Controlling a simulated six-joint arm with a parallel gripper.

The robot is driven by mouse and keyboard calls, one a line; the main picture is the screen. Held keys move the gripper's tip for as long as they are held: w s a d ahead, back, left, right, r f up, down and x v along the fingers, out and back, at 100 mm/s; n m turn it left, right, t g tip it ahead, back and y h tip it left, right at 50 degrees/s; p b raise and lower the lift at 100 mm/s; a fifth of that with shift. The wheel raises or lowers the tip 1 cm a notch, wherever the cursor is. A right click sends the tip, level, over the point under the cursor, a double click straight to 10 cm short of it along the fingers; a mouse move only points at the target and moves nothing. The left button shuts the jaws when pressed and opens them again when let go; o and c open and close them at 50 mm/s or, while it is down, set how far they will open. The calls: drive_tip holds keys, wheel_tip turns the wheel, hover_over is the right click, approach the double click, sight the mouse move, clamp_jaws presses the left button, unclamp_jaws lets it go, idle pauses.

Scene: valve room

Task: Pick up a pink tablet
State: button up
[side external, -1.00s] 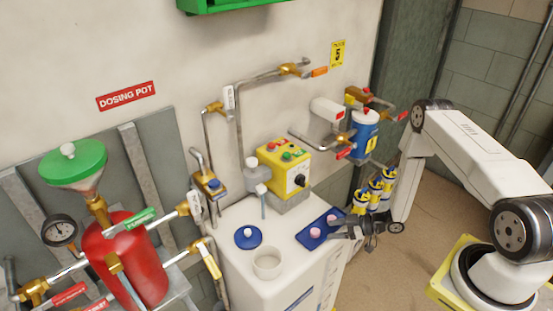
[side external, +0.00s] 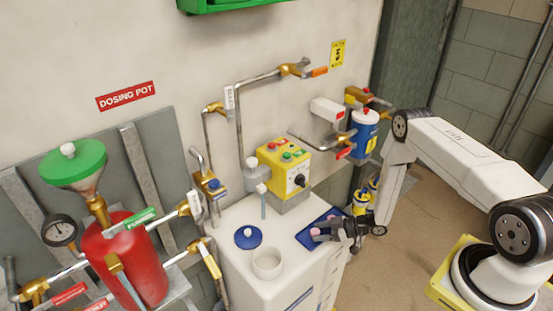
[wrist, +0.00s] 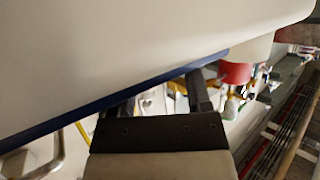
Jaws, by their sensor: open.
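A pink tablet (side external: 315,231) is on the blue tray (side external: 305,241) at the right end of the white cabinet top. My gripper (side external: 323,235) is low over the tray, its fingertips close beside this tablet. I cannot tell whether they touch it or straddle it. The gripper is open. A second pink tablet is mostly hidden behind the gripper. In the wrist view, my open gripper (wrist: 155,97) has its fingers apart, near a blue strip (wrist: 80,117) that looks like the tray edge. No tablet shows clearly there.
A white cup (side external: 267,263) and a round blue dish (side external: 248,237) with a white knob stand left of the tray. A yellow control box (side external: 283,162) stands behind. Pipes and valves line the wall. The cabinet top between cup and tray is clear.

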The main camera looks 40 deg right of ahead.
clamp_jaws()
drive_tip(key=shift+r, duration=0.15)
drive_tip(key=shift+r, duration=0.7)
drive_tip(key=s+a+r, duration=0.1)
drive_tip(key=s+r, duration=1)
drive_tip(key=s, duration=0.3)
drive_tip(key=shift+a+r, duration=0.2)
drive_tip(key=shift+a, duration=0.15)
drive_tip(key=shift+w, duration=0.15)
